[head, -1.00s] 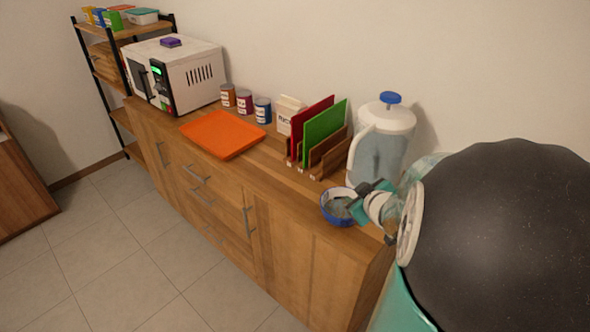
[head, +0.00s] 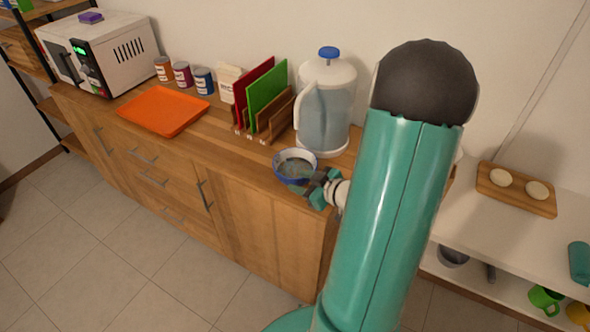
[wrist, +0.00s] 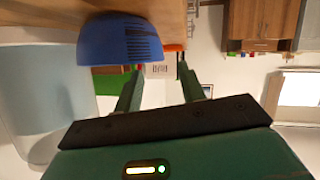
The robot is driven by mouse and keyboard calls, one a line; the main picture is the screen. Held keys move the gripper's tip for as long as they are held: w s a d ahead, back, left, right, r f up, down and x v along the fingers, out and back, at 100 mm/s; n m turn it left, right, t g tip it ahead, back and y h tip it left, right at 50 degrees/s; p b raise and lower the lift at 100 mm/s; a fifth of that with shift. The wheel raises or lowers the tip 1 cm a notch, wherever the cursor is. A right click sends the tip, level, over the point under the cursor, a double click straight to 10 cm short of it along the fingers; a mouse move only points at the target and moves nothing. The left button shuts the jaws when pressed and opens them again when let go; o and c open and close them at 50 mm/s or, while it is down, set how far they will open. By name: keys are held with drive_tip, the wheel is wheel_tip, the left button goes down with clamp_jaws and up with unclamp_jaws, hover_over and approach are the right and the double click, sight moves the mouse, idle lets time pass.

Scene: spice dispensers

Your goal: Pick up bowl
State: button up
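The blue bowl (head: 294,166) stands upright near the front right end of the wooden counter, with a greyish inside. My gripper (head: 319,187) is just right of it and close to its rim in the head view. In the wrist view, which is upside down, the bowl (wrist: 120,40) appears at the top, next to the fingertips. My gripper (wrist: 160,75) shows two fingers spread apart with nothing held between them. The bowl's edge lies near one finger; I cannot tell whether they touch.
A jug with a blue lid (head: 325,100) stands right behind the bowl. Cutting boards in a rack (head: 262,105), an orange tray (head: 163,110), cans and a microwave (head: 98,52) are farther left. A white shelf (head: 480,235) with mugs is at right.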

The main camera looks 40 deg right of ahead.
sight(287, 176)
drive_tip(key=shift+x, duration=3.1)
drive_tip(key=shift+d+r, duration=0.15)
clamp_jaws()
